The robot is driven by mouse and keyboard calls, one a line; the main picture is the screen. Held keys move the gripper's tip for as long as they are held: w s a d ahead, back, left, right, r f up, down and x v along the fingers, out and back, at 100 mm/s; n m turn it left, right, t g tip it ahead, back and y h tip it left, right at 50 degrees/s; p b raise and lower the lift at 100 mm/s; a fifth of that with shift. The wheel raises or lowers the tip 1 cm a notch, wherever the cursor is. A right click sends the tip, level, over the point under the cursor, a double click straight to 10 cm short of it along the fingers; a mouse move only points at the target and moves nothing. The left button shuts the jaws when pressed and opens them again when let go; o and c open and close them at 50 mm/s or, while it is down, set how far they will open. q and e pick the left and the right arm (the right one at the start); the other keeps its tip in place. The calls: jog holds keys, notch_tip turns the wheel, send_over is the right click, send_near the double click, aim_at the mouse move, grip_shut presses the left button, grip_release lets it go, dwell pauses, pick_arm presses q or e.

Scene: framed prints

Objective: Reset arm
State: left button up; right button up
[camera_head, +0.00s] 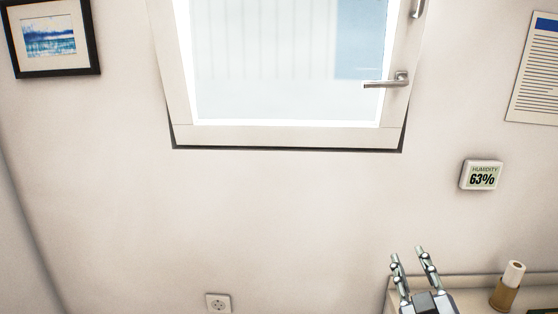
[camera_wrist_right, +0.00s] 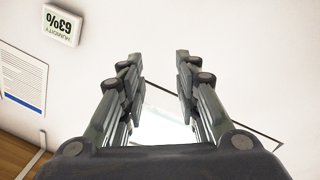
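My right gripper (camera_head: 408,250) shows at the bottom right of the head view, its two fingers pointing up with a gap between them. In the right wrist view the same gripper (camera_wrist_right: 159,62) has its fingers apart with nothing held between them. My left gripper is in neither view. A window (camera_head: 280,60) with a pale frame and a metal handle (camera_head: 388,82) fills the top middle of the head view. It looks shut. Its bright pane (camera_wrist_right: 162,128) shows behind the fingers in the wrist view.
A humidity display (camera_head: 481,175) reading 63% hangs on the right wall, below a printed sheet (camera_head: 535,75). A brown cylinder with a pale top (camera_head: 507,287) stands on a surface at lower right. A framed print (camera_head: 50,38) hangs upper left. A socket (camera_head: 218,303) is low on the wall.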

jog(key=s+f+m+g, duration=0.1)
jog(key=s+f+g, duration=0.4)
jog(key=f, duration=0.8)
jog(key=s+a+f+m+g+y, duration=0.1)
jog(key=s+a+f+g+y, duration=0.3)
jog(key=s+f, duration=0.6)
jog(key=s+a+f+g+h, duration=0.1)
jog(key=s+f+g, duration=0.6)
jog(key=s, duration=0.6)
notch_tip(320, 180, down, 26)
jog(key=s+d+f+g, duration=0.1)
jog(key=s+d+f, duration=0.2)
jog(key=s+f, duration=1.4)
jog(key=shift+s+f, duration=0.15)
